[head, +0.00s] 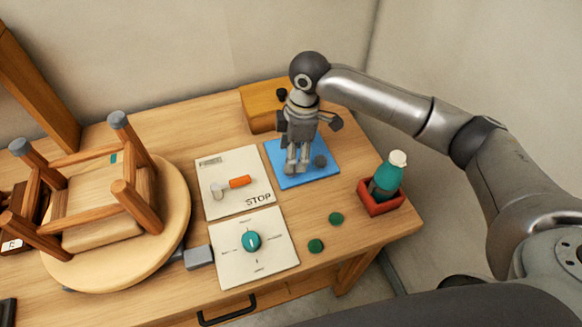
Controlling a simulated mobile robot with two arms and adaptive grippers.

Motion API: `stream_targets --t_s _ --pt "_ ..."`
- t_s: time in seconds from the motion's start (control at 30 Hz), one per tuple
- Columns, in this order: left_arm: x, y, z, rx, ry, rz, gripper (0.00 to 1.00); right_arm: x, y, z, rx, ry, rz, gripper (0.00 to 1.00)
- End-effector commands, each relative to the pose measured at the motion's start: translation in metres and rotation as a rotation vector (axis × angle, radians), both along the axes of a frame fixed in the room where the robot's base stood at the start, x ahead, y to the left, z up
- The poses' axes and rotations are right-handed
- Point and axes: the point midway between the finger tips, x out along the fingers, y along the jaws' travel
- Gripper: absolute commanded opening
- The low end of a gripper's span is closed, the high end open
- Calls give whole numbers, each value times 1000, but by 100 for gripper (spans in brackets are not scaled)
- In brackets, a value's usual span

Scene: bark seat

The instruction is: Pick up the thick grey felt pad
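A dark grey round pad (320,161) lies on the blue mat (325,178), right of the centre of the table. It looks like the thick felt pad. My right gripper (297,168) points down over the blue mat, just left of this pad. The gripper appears apart from the pad, with nothing visible held in it. Its opening is too small to judge. The upturned stool (98,208) has grey caps on its leg ends. My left gripper is not in view.
A wooden box (259,108) stands behind my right gripper. A green bottle (386,177) stands in a red tray (382,207) to the right. Two green discs (316,246) lie in front. A STOP card (232,199) and a dial card (272,262) lie left of them.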

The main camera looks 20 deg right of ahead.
Motion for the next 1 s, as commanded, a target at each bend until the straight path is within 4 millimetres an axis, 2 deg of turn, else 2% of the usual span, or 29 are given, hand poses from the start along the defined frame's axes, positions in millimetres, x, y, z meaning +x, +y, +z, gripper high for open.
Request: stream_targets --t_s 0.1,0.23,0.37,0.57,0.83,1.0 --pt "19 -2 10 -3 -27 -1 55 -3 0 -17 -2 6 0 54" --pt "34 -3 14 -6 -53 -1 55 -2 2 -36 -1 3 1 54" --pt "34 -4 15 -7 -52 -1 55 -2 3 -44 -2 1 1 54" --pt "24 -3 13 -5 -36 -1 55 -2 3 -45 -1 1 2 54" --pt "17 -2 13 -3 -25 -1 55 -2 3 -45 -1 1 1 21" --pt "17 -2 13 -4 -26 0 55 -2 3 -45 -1 0 1 20"
